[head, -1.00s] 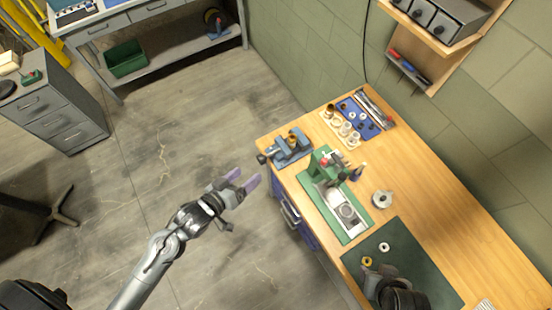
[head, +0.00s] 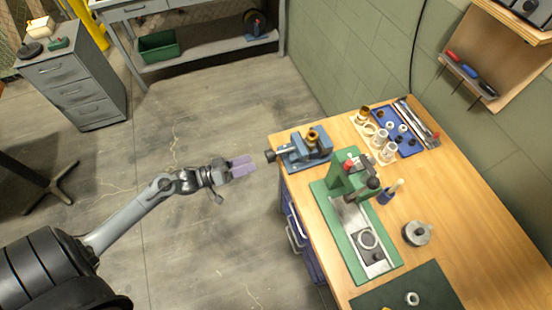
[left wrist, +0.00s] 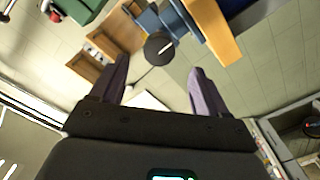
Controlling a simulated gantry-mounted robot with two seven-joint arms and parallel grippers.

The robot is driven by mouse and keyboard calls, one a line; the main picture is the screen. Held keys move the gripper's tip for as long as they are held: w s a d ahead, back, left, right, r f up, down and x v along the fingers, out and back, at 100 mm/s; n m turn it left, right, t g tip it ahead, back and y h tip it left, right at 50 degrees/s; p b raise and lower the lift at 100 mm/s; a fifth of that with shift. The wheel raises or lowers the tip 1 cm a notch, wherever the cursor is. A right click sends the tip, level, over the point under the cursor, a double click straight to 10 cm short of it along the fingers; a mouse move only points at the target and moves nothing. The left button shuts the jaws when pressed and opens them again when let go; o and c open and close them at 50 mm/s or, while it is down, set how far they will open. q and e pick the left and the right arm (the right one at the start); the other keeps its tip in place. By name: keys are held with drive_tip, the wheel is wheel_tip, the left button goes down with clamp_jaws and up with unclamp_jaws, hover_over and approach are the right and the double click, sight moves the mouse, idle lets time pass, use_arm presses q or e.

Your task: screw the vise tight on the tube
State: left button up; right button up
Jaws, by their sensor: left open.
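My right gripper is out of view.
A green press (head: 352,185) stands right of the vise. A green mat (head: 435,285) lies at the front.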

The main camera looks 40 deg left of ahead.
sight(275, 155)
use_arm(q)
drive_tip(key=x, duration=1)
drive_tip(key=shift+w+d, duration=0.15)
drive_tip(key=shift+w, duration=0.05)
drive_tip(key=c, duration=1)
